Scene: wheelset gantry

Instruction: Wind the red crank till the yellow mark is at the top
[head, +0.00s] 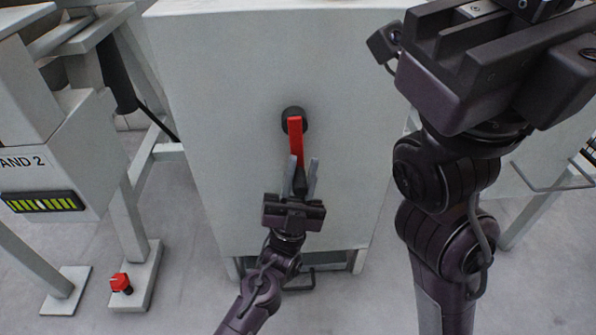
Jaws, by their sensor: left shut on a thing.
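The red crank (296,143) is on the front of a pale grey cabinet (230,90). Its arm hangs down from a black round hub (287,115), tilted slightly to the right at its lower end. My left gripper (301,172) is at the crank's lower end, shut on its dark handle (300,181), with one finger on each side. No yellow mark shows on the crank or hub. My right gripper (490,65) is raised at the upper right, close to the camera; its fingertips are not visible.
At left, a grey box lettered "AND 2" (25,162) carries a dark strip with yellow-green bars (42,202). A red knob (121,282) sits low on a stand foot. Grey frame legs stand on both sides. Grey floor shows between the left stand and cabinet.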

